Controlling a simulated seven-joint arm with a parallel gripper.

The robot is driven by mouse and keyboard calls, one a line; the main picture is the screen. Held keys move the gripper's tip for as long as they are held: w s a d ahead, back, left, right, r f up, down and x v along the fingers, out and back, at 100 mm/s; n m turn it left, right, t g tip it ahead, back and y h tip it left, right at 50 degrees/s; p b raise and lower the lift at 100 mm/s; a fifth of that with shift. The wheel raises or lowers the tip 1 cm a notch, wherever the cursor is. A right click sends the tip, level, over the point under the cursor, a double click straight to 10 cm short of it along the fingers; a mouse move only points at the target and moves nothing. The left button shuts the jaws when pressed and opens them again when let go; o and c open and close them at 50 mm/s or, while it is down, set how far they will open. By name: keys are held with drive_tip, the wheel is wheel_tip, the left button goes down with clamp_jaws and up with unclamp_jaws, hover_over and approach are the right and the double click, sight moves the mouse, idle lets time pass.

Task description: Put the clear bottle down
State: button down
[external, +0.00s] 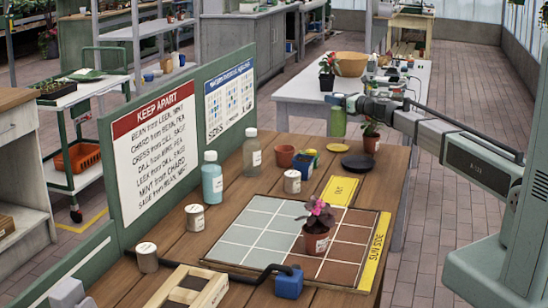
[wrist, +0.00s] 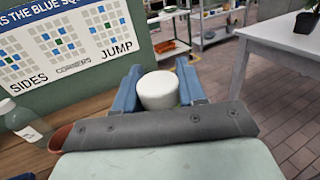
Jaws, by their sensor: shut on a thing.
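My gripper (external: 338,101) is raised above the far right part of the wooden table. It is shut on a green bottle (external: 338,124), which hangs upright in the air. In the wrist view the blue fingers of my gripper (wrist: 158,88) sit either side of a round white cap (wrist: 158,89); the bottle's body below is hidden. A clear greyish bottle (external: 253,150) with a pale cap and white label stands on the table by the green board. A clear bottle (wrist: 25,122) also shows at the left of the wrist view.
A tiled grid board (external: 245,222) holds a pink-flowered pot (external: 317,238). The green board (external: 185,140) edges the left.

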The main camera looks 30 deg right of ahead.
sight(336, 110)
drive_tip(key=shift+f, duration=2.1)
drive_tip(key=c, duration=0.6)
unclamp_jaws()
drive_tip(key=shift+f, duration=0.1)
drive_tip(key=shift+c, duration=0.2)
drive_tip(key=shift+s, duration=0.2)
drive_tip(key=v, duration=1.1)
drive_tip(key=shift+s+d, duration=0.2)
drive_tip(key=shift+s, duration=0.1)
